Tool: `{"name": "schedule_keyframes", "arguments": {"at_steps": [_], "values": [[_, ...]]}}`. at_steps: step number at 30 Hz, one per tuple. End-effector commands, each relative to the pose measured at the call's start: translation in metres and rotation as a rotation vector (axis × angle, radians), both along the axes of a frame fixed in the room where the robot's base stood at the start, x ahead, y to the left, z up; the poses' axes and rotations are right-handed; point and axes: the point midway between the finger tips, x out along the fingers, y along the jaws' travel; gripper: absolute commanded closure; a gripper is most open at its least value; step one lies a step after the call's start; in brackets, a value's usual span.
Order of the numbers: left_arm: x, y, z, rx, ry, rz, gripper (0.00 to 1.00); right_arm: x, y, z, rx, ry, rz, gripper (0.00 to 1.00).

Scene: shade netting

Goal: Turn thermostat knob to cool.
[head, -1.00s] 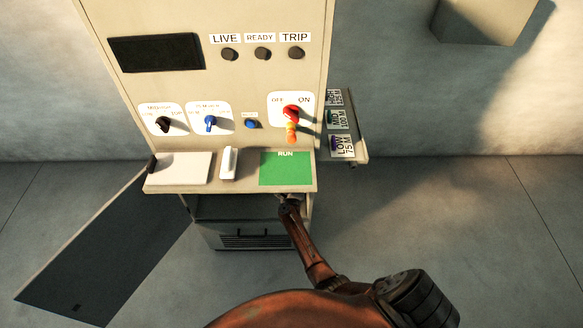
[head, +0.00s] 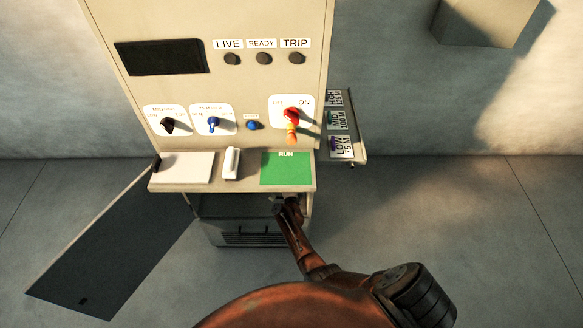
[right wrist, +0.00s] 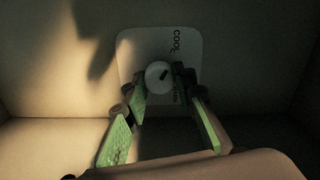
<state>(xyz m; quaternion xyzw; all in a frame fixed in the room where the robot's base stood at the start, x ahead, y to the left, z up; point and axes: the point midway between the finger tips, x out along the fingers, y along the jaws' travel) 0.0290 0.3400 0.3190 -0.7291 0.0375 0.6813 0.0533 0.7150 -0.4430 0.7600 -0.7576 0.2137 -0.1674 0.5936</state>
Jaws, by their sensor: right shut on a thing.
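The thermostat knob (right wrist: 157,76) is a small round white dial with a short dark mark. In the right wrist view it sits on a pale rounded plate (right wrist: 138,50) inside a shadowed recess. The word COOL (right wrist: 177,40) reads sideways on the plate, above and right of the knob; other lettering is partly hidden by a finger. My right gripper (right wrist: 158,84) has its green-padded fingers closed on either side of the knob. In the head view my right gripper (head: 284,203) reaches into the cabinet's lower bay under the shelf, which hides the knob. My left gripper is not in view.
The cabinet front has a black knob (head: 168,125), a blue knob (head: 213,123) and a red switch (head: 291,117). A shelf with a green RUN panel (head: 286,170) overhangs the bay. A side bracket (head: 346,130) carries labelled tags. A dark flap (head: 110,245) hangs open at left.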

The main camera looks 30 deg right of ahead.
Motion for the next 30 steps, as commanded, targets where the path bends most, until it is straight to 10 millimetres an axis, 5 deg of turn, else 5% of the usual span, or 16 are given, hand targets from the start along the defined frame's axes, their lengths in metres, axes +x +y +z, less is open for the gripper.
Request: {"name": "schedule_keyframes", "arguments": {"at_steps": [17, 18, 25, 30], "values": [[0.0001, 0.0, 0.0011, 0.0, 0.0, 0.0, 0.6, -0.0004, 0.0015, -0.0018, -0.03, 0.022, 0.002, 0.99], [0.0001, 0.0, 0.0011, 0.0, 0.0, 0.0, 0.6, -0.0004, 0.0014, -0.0018, -0.03, 0.022, 0.002, 0.74], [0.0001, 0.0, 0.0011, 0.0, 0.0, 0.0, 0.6, -0.0004, 0.0005, -0.001, -0.03, 0.021, 0.0, 0.59], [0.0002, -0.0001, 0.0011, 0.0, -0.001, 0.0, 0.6, -0.0003, 0.0001, -0.0005, -0.029, 0.019, 0.0, 0.57]]}}
